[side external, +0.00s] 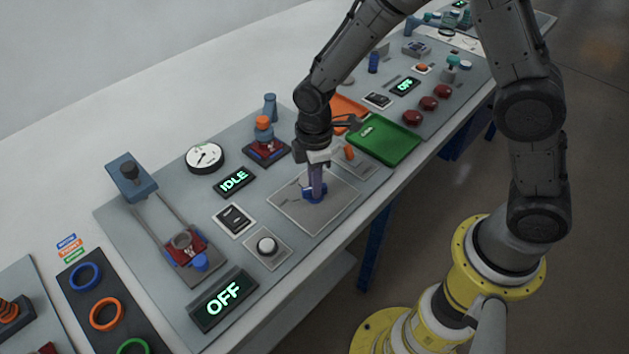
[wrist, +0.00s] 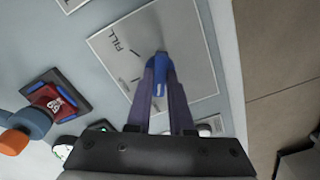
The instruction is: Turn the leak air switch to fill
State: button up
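The leak air switch (side external: 313,196) is a blue knob on a pale square plate in the side external view. In the wrist view its blue handle (wrist: 161,75) lies between my finger ends, and the word FILL is printed on the plate (wrist: 117,68) to its upper left. My gripper (side external: 316,188) points down at the knob. In the wrist view my gripper (wrist: 161,80) has its purple fingers close against both sides of the handle, with no clear gap showing. The fingers partly hide the knob, so its exact pointing direction is hard to tell.
Left of the plate are a round white knob (side external: 267,246), a rocker switch (side external: 234,219) and displays reading IDLE (side external: 234,181) and OFF (side external: 223,297). A round gauge (side external: 205,157) and a red-based fixture (side external: 267,148) stand behind. A green tray (side external: 384,139) lies to the right.

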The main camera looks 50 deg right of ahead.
grip_shut()
jog(key=shift+m, duration=0.3)
jog(key=m, duration=0.6)
jog(key=shift+r, duration=0.1)
jog(key=m, duration=1.2)
jog(key=shift+m, duration=0.4)
jog(key=m, duration=0.4)
jog(key=shift+m, duration=0.4)
jog(key=o, duration=0.7)
grip_release()
jog(key=shift+c, duration=0.2)
